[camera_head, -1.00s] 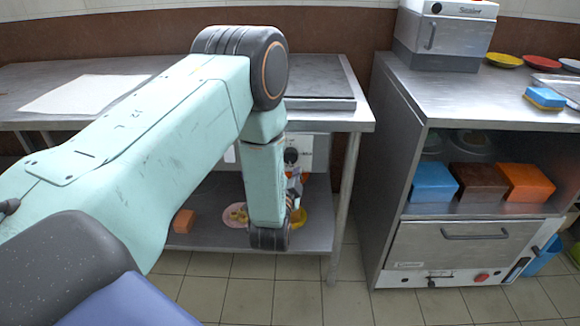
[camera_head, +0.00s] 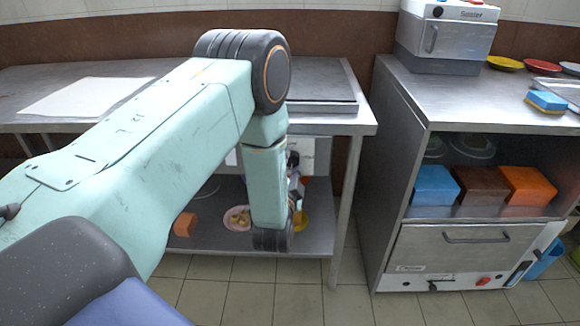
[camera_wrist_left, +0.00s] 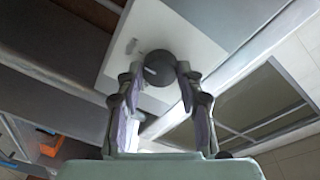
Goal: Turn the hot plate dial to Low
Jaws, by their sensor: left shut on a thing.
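The hot plate dial (camera_wrist_left: 157,69) is a round black knob with a light pointer mark, on a white panel (camera_wrist_left: 125,55) in the left wrist view. My left gripper (camera_wrist_left: 158,78) has its two fingers on either side of the dial and is shut on it. In the head view my left arm hides most of the panel, and the left gripper (camera_head: 296,170) shows only partly beside the forearm. The hot plate (camera_head: 322,85) lies flat on the steel table above the panel. The dial's setting labels are not legible. My right gripper is not in view.
The steel table (camera_head: 365,122) has a lower shelf with an orange block (camera_head: 185,224) and a pink plate (camera_head: 237,218). To the right stands a steel cabinet (camera_head: 385,150) with blue, brown and orange boxes. Tiled floor is open in front.

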